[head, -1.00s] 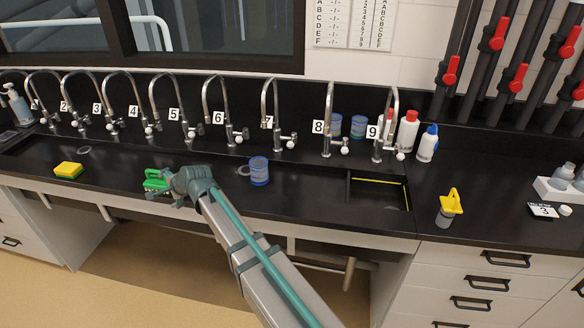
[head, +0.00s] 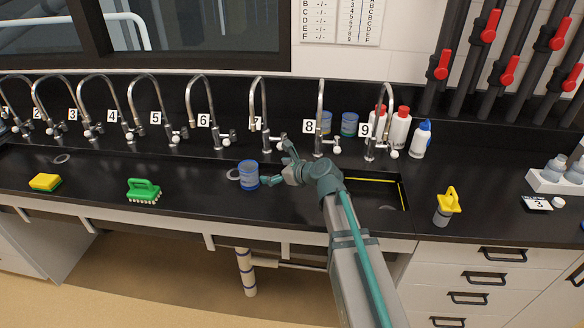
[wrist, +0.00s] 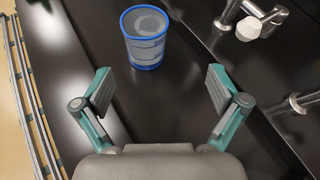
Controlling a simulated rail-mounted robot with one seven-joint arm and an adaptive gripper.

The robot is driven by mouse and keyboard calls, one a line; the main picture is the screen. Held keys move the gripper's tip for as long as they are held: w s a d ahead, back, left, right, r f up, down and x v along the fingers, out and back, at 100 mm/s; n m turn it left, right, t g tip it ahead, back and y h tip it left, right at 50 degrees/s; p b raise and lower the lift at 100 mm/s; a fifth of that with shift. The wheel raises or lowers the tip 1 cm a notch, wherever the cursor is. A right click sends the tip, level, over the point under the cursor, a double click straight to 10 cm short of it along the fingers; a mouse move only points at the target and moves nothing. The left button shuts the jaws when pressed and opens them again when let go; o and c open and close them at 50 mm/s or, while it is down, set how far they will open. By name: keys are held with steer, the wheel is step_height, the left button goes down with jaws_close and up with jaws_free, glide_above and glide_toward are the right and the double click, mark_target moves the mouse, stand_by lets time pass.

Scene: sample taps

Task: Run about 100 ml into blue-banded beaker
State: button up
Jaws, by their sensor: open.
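The blue-banded beaker (head: 248,176) stands upright on the black bench in front of tap 7 (head: 262,108). It also shows in the wrist view (wrist: 146,42), clear-sided with a blue rim and blue base. I cannot tell whether it is right under the spout or how much liquid it holds. My gripper (head: 279,165) is open and empty, just right of the beaker and apart from it. In the wrist view the open fingers (wrist: 160,90) point towards the beaker, and a white-knobbed tap valve (wrist: 250,28) shows at upper right.
More numbered taps line the back, including tap 6 (head: 203,110) and tap 8 (head: 321,115). A green brush (head: 144,190) and yellow sponge (head: 45,181) lie left. A sink opening (head: 385,190) is at right.

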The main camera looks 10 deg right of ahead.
mark_target(242, 168)
steer(key=shift+s+a+r+m+y, duration=0.15)
steer(key=shift+a+y, duration=0.1)
steer(key=shift+a, duration=0.25)
steer(key=shift+s+a+r+m+y, duration=0.15)
steer(key=shift+a+y, duration=0.1)
steer(key=shift+a, duration=0.25)
steer(key=shift+f, duration=0.1)
steer(key=p+x, duration=0.2)
steer(key=x, duration=0.8)
steer(key=shift+w+a+f, duration=0.1)
steer(key=shift+w+a, duration=0.1)
steer(key=shift+w, duration=0.05)
